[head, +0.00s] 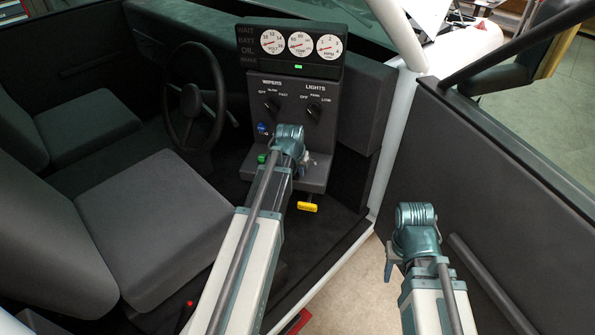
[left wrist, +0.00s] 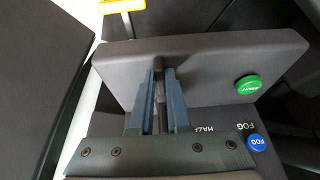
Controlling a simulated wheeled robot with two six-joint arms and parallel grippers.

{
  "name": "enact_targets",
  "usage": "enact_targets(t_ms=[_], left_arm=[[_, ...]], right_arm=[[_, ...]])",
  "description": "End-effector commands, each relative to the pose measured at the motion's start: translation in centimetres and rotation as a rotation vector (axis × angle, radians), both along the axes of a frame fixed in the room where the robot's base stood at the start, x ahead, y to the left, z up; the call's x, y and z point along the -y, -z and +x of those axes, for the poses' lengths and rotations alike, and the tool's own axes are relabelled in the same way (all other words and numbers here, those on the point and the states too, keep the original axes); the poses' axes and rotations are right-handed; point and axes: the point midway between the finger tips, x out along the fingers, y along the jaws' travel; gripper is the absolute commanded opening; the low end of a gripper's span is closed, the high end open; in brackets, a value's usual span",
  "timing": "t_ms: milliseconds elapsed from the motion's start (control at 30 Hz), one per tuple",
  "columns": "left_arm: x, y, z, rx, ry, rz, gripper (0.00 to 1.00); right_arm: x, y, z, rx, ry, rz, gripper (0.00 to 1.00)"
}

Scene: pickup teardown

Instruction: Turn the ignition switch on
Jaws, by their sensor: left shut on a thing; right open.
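The dark dash panel (head: 318,178) stands in the middle of the head view. My left gripper (head: 307,161) is at its lower part, right of the green button. In the left wrist view my left gripper (left wrist: 160,95) is shut on a narrow dark piece (left wrist: 160,90) at the panel's lower ledge, apparently the ignition switch. Its label and position are hidden by the gripper and arm. My right gripper (head: 390,268) is open and empty, apart from the panel at the lower right, outside the cab by the door.
A green button (head: 261,158) and blue fog button (head: 263,128) are left of my gripper. Wiper (head: 271,106) and light (head: 315,112) knobs are above, under the gauges (head: 300,43). A yellow handle (head: 307,207) hangs below. The steering wheel (head: 191,97) is left.

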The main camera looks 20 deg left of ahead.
Motion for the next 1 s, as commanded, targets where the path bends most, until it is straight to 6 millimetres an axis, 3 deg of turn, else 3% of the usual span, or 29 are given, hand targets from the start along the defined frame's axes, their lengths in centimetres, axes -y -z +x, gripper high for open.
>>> enact_targets(t_ms=[567,1000], left_arm=[[-0.2,0.0,-0.1,-0.001,0.022,0.000,0.00],[-1.5,0.0,-0.1,-0.001,0.204,0.000,0.00]], right_arm=[[0.0,0.0,0.0,0.000,0.000,0.000,0.50],[0.0,0.0,0.0,0.000,0.000,0.000,0.50]])
